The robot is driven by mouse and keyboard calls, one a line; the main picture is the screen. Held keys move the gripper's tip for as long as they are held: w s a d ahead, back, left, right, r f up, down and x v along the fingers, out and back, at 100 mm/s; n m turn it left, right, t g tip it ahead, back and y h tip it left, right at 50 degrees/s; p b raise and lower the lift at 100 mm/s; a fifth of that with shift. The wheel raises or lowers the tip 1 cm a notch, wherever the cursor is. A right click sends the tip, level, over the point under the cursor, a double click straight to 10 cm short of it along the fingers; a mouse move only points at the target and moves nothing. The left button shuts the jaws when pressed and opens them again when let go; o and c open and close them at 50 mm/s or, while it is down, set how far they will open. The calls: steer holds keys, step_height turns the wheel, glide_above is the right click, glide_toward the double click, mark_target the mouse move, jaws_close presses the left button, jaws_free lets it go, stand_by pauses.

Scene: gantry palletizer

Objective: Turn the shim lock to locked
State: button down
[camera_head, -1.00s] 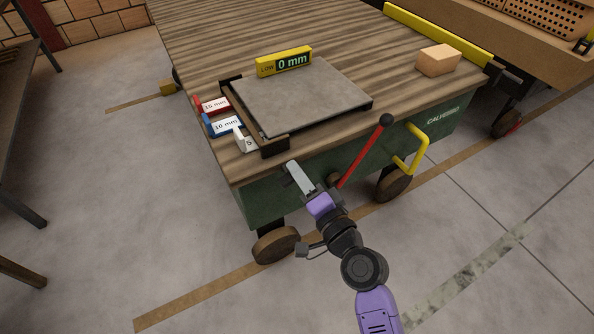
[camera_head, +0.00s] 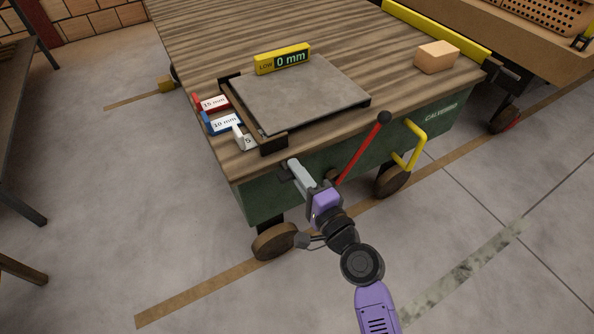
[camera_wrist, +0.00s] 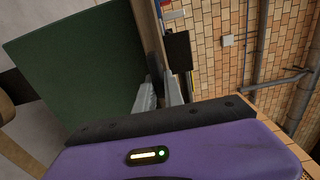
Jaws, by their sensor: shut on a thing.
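My gripper (camera_head: 293,168) reaches the green front side of the cart (camera_head: 262,200), just below the front corner of the grey plate (camera_head: 300,95). In the wrist view, its two pale fingers (camera_wrist: 159,92) are shut on a small dark piece (camera_wrist: 154,62) beside the green panel. This piece appears to be the shim lock; most of it is hidden by the fingers. Its locked or unlocked setting cannot be read. A yellow display (camera_head: 284,59) behind the plate reads "LOW 0 mm".
Red (camera_head: 211,103), blue (camera_head: 222,123) and white (camera_head: 243,138) shims sit left of the plate. A red lever with a black knob (camera_head: 384,117) stands close right of my gripper, then a yellow handle (camera_head: 413,150). A wooden block (camera_head: 437,57) lies at the back right.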

steer(key=shift+f, duration=0.1)
steer(key=c, duration=1.4)
jaws_free()
steer(key=shift+c, duration=0.2)
steer(key=v, duration=0.8)
steer(key=shift+w, duration=0.1)
